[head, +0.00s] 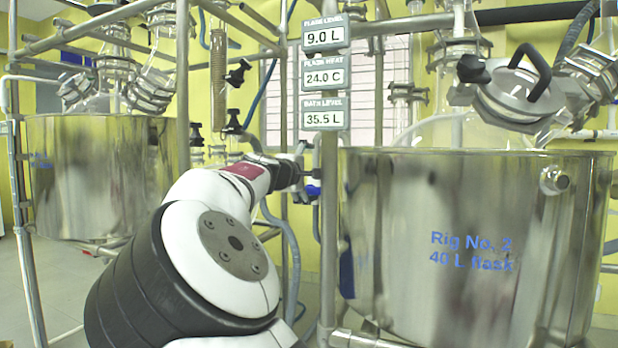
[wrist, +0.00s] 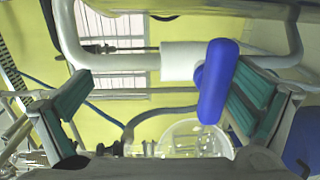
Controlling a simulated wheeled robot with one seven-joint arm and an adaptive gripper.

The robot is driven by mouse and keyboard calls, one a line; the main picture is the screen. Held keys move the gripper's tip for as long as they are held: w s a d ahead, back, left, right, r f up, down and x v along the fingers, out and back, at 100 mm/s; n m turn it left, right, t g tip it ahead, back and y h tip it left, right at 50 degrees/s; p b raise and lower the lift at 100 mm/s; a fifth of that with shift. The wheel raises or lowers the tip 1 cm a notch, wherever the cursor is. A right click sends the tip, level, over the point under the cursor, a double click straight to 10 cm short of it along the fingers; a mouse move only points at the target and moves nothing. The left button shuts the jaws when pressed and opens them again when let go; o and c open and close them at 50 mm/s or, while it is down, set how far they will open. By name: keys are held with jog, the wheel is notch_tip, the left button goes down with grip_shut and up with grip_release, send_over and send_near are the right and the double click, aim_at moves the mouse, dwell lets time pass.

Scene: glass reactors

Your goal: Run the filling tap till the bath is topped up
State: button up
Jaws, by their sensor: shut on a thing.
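The steel bath (head: 400,260) of Rig No. 2 stands at the right in the head view. Its bath level display (head: 324,117) reads 35.5 L. The filling tap's blue handle (head: 313,190) shows small beside the rig post. In the wrist view the blue handle (wrist: 216,82) lies against the right finger pad, beside a white collar (wrist: 184,61) on a grey pipe. My gripper (head: 288,175) is at the tap and shut on the handle; its fingers also show in the wrist view (wrist: 155,95). The water inside the bath is hidden.
Displays above read flask level 9.0 L (head: 324,38) and flask heat 24.0 C (head: 324,78). A second steel bath (head: 95,180) stands at the left. Steel posts and hoses (head: 290,250) crowd the gap between the baths. A glass vessel (wrist: 195,137) shows below the tap in the wrist view.

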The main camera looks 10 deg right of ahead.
jog(key=shift+s+a+r, duration=0.15)
jog(key=shift+s+r, duration=0.05)
jog(key=shift+r, duration=0.2)
jog(key=shift+s+a+r, duration=0.15)
jog(key=shift+r, duration=0.2)
jog(key=shift+c, duration=0.8)
jog(key=shift+f+b+v, duration=0.2)
jog(key=shift+b+v, duration=0.8)
jog(key=shift+c, duration=1.3)
jog(key=shift+s+a+r, duration=0.2)
jog(key=shift+s+r, duration=0.1)
jog(key=shift+s, duration=0.25)
jog(key=c, duration=0.5)
jog(key=shift+f+b+v, duration=0.3)
jog(key=shift+b+v, duration=1)
jog(key=shift+v, duration=0.75)
jog(key=shift+f+b+v, duration=0.25)
jog(key=shift+b+v, duration=1)
jog(key=shift+v, duration=0.85)
jog(key=shift+f+b+v, duration=0.3)
jog(key=shift+b+v, duration=1)
jog(key=shift+v, duration=0.75)
jog(key=shift+c, duration=0.2)
jog(key=shift+s, duration=0.15)
